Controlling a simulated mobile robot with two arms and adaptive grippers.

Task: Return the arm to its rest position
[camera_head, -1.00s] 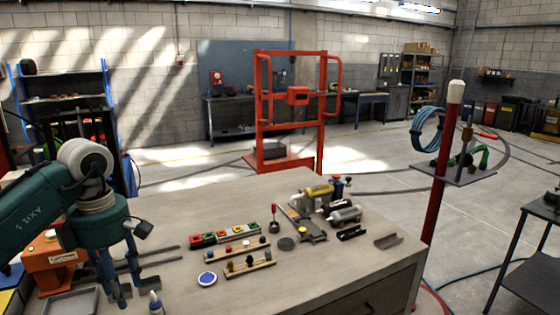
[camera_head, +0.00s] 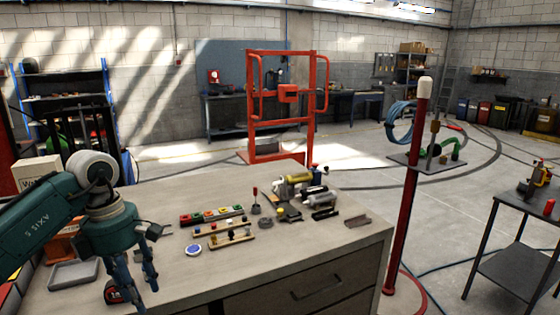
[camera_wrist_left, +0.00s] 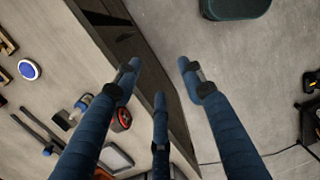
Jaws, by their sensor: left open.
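My left arm comes in from the left in the head view. Its teal and white wrist points down, and my left gripper (camera_head: 134,284) hangs over the front left part of the wooden workbench (camera_head: 250,262). In the left wrist view the blue fingers of the gripper (camera_wrist_left: 160,90) are spread apart with nothing between them. Below them lie the bench edge and the bare floor (camera_wrist_left: 225,65). A round red and black item (camera_head: 117,292) sits on the bench beside the fingers, partly hidden by them. My right gripper does not show.
A grey tray (camera_head: 73,274) lies left of the gripper. A round blue and white disc (camera_head: 193,250), a row of coloured blocks (camera_head: 211,215) and several tools lie further right on the bench. A red post (camera_head: 407,190) stands beyond the bench's right end. The bench's front middle is clear.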

